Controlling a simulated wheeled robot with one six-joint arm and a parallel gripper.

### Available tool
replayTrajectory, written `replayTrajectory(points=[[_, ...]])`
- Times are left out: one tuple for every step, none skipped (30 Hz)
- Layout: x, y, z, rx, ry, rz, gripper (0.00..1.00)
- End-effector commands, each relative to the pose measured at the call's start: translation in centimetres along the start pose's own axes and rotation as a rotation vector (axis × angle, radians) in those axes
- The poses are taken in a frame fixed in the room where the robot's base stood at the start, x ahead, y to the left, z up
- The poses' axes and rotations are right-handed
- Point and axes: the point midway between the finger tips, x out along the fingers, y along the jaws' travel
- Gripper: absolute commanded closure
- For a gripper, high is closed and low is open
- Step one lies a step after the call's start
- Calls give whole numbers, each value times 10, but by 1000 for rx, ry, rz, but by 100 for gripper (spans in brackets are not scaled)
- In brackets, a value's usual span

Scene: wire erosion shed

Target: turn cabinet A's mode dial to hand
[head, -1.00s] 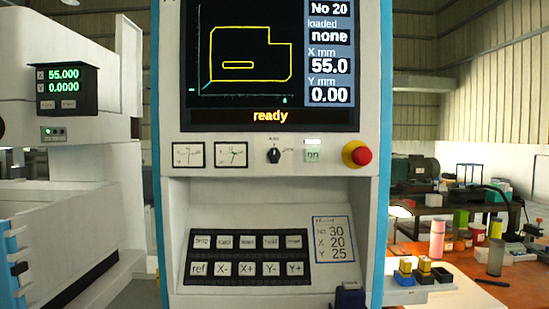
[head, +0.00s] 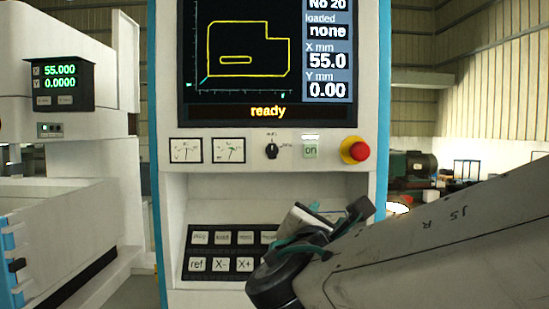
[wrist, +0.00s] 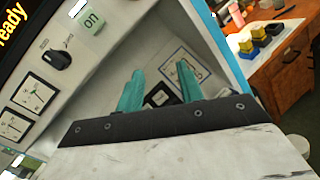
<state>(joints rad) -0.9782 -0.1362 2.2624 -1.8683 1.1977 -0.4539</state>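The mode dial (head: 271,151) is a small black knob on the white control cabinet (head: 345,186), between two gauges and the lit "on" button. Its marker seems to point up at one small label; another label sits to its right. Both are too small to read surely. The dial also shows at upper left in the wrist view (wrist: 57,60). My gripper (wrist: 160,74) has two teal fingers spread apart with nothing between them. In the head view my gripper (head: 318,222) is below and right of the dial, in front of the keypad, not touching the dial.
A red emergency stop (head: 354,150) is right of the "on" button (head: 310,148). The screen (head: 268,60) above reads "ready". Below is a black keypad (head: 221,250), partly hidden by my arm. A workbench with yellow and blue blocks (wrist: 250,45) stands at right.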

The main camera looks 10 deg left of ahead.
Motion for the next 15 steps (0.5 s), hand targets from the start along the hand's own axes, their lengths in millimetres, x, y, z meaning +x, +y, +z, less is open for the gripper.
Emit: replayTrajectory(points=[[-5, 31, -1, -79, -33, 109, 63], [-7, 47, 2, -122, -58, 167, 63], [-9, 64, 6, -176, -94, 232, 63], [-11, 75, 10, -214, -121, 273, 63], [-12, 84, 14, -246, -147, 309, 63], [-16, 94, 19, -283, -179, 351, 63], [-18, 101, 22, -308, -200, 377, 63], [-20, 106, 24, -330, -217, 398, 63], [-22, 112, 26, -358, -236, 420, 63], [-23, 114, 27, -376, -246, 431, 63], [-24, 116, 28, -394, -254, 437, 63], [-22, 116, 28, -405, -256, 434, 63], [-20, 117, 28, -410, -257, 432, 63], [-17, 118, 28, -413, -257, 430, 63], [-13, 120, 29, -413, -257, 429, 63]])
